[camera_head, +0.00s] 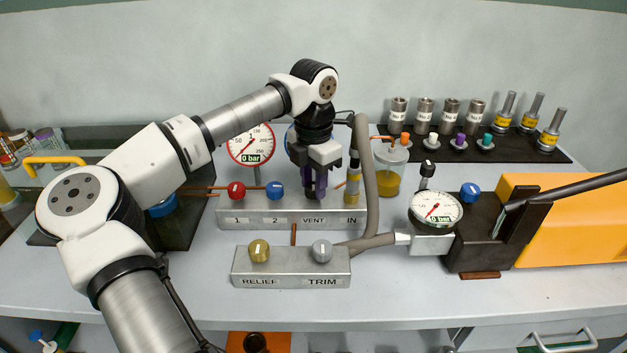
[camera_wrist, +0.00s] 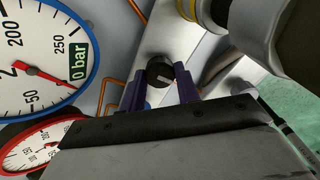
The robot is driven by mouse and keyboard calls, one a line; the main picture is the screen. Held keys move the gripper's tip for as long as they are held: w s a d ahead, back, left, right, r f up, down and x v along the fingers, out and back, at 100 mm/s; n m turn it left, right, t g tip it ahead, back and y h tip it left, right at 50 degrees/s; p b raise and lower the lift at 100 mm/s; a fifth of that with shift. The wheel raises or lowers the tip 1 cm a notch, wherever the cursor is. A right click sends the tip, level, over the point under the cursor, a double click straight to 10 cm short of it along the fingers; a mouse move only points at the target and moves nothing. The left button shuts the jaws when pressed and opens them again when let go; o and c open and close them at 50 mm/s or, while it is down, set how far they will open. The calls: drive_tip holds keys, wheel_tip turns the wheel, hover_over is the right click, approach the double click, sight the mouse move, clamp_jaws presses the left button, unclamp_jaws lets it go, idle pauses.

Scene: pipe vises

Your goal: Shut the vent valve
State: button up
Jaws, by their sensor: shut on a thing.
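The vent valve has a black round knob (camera_wrist: 159,71) with a white pointer line, seen in the wrist view on the metal manifold block. My gripper (camera_wrist: 160,82) has purple fingers, one on each side of this knob, shut on it. In the head view my gripper (camera_head: 314,188) reaches down from above to the block (camera_head: 290,217) over the VENT label. On the same block are a red knob (camera_head: 236,189) over label 1 and a blue knob (camera_head: 275,190) over label 2.
A red-rimmed gauge (camera_head: 250,146) reading 0 bar stands behind the block; a blue-rimmed gauge (camera_wrist: 38,50) is close to my gripper. A grey hose (camera_head: 367,180) rises just right of it. The RELIEF and TRIM block (camera_head: 290,268) lies in front.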

drive_tip(key=o, duration=1)
drive_tip(key=shift+r, duration=0.15)
wheel_tip(320, 180, up, 14)
drive_tip(key=shift+f+b, duration=0.2)
drive_tip(key=shift+b, duration=0.35)
